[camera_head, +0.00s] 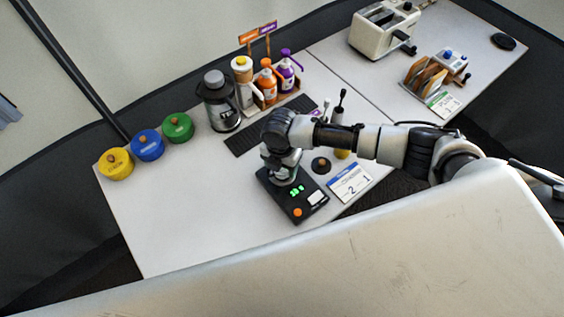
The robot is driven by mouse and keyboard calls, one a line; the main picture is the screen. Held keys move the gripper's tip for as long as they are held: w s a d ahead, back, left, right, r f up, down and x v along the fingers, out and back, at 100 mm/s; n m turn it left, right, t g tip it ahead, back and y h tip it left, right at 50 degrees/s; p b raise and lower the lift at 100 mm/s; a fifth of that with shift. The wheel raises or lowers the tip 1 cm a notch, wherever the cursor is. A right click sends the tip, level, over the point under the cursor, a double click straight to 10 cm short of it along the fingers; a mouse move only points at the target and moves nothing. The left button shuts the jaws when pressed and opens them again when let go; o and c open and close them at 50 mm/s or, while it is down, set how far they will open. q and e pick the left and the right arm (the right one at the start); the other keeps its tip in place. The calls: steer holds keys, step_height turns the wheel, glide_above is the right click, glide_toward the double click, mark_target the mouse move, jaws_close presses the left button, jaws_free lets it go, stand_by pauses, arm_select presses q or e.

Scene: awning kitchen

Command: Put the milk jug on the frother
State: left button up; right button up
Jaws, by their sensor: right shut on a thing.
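My right gripper (282,160) points down over a black device with green digits (297,192) on the white table. It is shut on a small light grey metallic thing (285,178), perhaps the milk jug, mostly hidden under the gripper. I cannot tell whether this thing rests on the black device or is held just above it. A silver and black appliance (220,103), possibly the frother, stands upright to the left of the gripper, apart from it. My left gripper is not in view.
Yellow (115,165), blue (148,146) and green (178,128) canisters stand at the left. Several pump bottles (267,81) stand behind a dark mat (250,138). A numbered card (350,183) and a round black piece (320,165) lie right of the device. The table's left front is clear.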

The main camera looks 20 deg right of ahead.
steer(key=shift+f, duration=0.15)
steer(key=shift+f, duration=0.15)
steer(key=o, duration=1.1)
steer(key=shift+c, duration=0.2)
steer(key=shift+r, duration=0.7)
step_height(320, 180, up, 11)
steer(key=b, duration=0.1)
steer(key=shift+w+a+b, duration=0.15)
steer(key=shift+b, duration=0.2)
